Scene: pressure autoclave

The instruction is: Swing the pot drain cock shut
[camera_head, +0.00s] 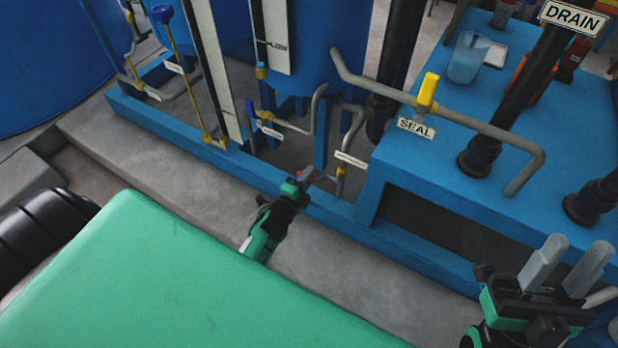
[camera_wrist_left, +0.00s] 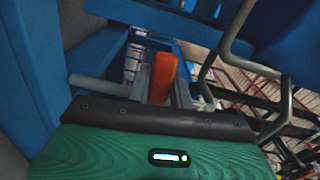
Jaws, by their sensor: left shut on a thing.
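The pot drain cock has a brass body (camera_head: 341,176) low on a grey pipe under the blue vessel, beside a small white tag. Its orange-red lever shows between the fingers in the left wrist view (camera_wrist_left: 162,78); in the head view only a little red shows at my left gripper (camera_head: 305,176). My left gripper is shut on this lever, just left of the brass body. The tag's writing is too small to read. My right gripper (camera_head: 576,256) is open and empty at the lower right, away from the cock.
A blue frame rail (camera_head: 230,165) runs behind my left gripper. A blue bench (camera_head: 400,160) on the right carries a pipe with a yellow-handled valve (camera_head: 427,92) above a SEAL label. Blue-handled valves (camera_head: 266,116) stand to the left. Grey floor lies in front.

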